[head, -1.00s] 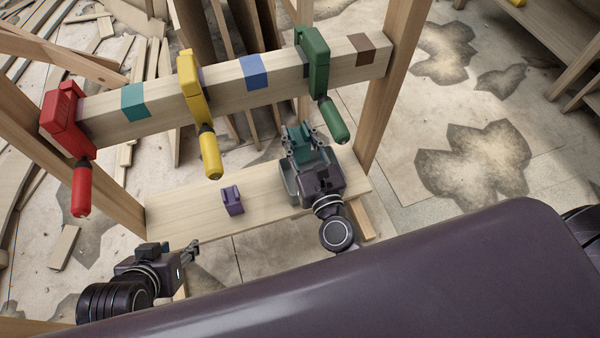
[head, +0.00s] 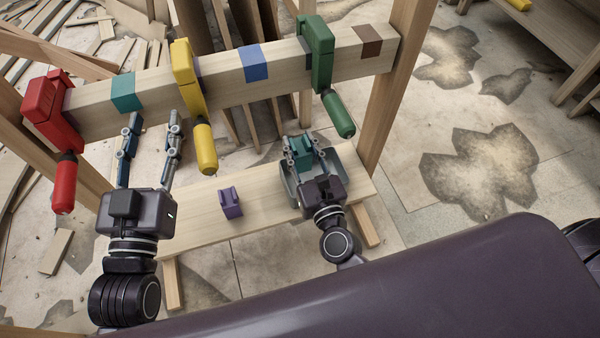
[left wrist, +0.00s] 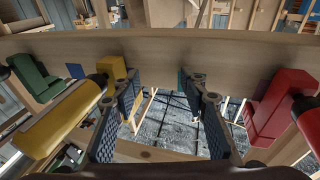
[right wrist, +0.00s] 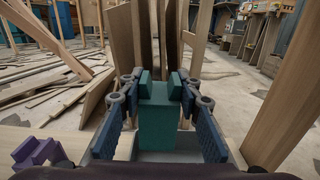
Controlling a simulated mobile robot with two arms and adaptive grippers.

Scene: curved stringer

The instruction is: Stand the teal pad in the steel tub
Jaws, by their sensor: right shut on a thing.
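The teal pad (head: 302,153) is upright between the fingers of my right gripper (head: 300,143), which is shut on it. It fills the middle of the right wrist view (right wrist: 158,120). The steel tub (head: 354,166) stands on the low plank; the pad is over or inside it, but the gripper hides whether the pad touches its floor. My left gripper (head: 152,124) is open and empty, its fingers spread just in front of the beam, between the red and yellow clamps. The left wrist view also shows its fingers apart (left wrist: 168,85).
The beam (head: 216,95) crosses above the plank (head: 265,203). It carries a red clamp (head: 52,112), a yellow clamp (head: 187,75) and a green clamp (head: 318,60), with coloured patches between. A purple pad (head: 231,204) sits on the plank left of the tub.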

